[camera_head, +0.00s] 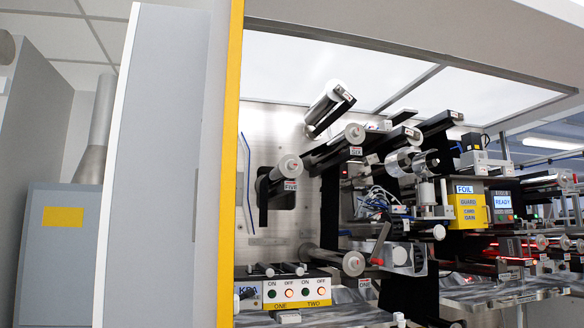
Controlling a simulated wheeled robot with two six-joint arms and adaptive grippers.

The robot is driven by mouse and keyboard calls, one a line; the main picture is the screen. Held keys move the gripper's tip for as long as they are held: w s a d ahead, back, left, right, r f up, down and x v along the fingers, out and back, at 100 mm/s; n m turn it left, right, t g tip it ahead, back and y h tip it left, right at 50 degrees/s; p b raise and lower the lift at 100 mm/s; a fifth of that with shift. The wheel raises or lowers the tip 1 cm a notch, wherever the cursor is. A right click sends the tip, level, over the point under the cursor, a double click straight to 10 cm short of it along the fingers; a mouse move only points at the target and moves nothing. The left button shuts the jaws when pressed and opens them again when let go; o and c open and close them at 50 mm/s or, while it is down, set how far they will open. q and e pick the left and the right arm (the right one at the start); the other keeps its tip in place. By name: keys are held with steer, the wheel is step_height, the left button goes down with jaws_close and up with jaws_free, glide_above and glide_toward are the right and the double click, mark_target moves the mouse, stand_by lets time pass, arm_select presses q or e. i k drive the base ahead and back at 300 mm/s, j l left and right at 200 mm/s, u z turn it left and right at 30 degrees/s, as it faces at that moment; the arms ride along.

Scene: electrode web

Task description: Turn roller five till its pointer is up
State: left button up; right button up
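Roller five (290,165) is a pale round end cap on a dark arm, left of the middle of the head view. Its label FIVE (290,185) hangs just below the cap. A small reddish mark shows on the cap face, but it is too small to tell which way a pointer faces. Neither of my grippers is in view, and nothing touches roller five.
Roller six (355,133) sits up and right of roller five. A yellow-edged upright panel (229,150) stands to the left. Below is a switch box (290,292) marked ONE and TWO.

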mark_target(290, 166)
steer(key=i+l+z, duration=0.7)
steer(key=z, duration=0.25)
steer(key=i+l, duration=0.2)
steer(key=i, duration=0.2)
steer(key=i+l+u, duration=0.15)
steer(key=i, duration=0.25)
steer(key=i+l, duration=0.25)
steer(key=i, duration=0.15)
steer(key=u, duration=0.05)
